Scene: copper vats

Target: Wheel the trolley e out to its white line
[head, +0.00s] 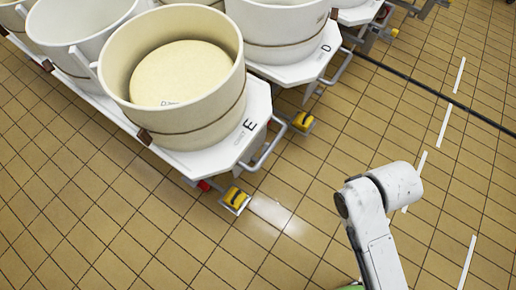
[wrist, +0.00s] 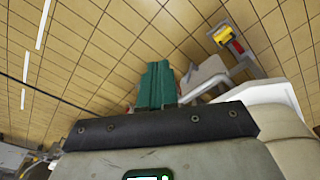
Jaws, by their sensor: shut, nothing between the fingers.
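Trolley E (head: 218,150) stands at the left of the head view, its white deck marked E. It carries a large cream tub (head: 190,120) with pale yellow contents. A grey bar handle (head: 268,147) sticks out from its end, above a yellow pedal (head: 236,198) by a wheel. In the wrist view my gripper (wrist: 160,70) shows as green fingers, shut and empty, left of the handle (wrist: 212,84); contact is not clear. The head view shows my arm but not the fingers. White lines lie on the floor at right, the nearest (head: 467,262) at lower right.
Trolley D (head: 312,68) stands close beside trolley E, with its own handle and yellow pedal (head: 303,122). A dark cable or seam (head: 430,88) crosses the tiles at upper right. The tiled floor (head: 310,215) between trolley E and the lines is clear apart from my arm.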

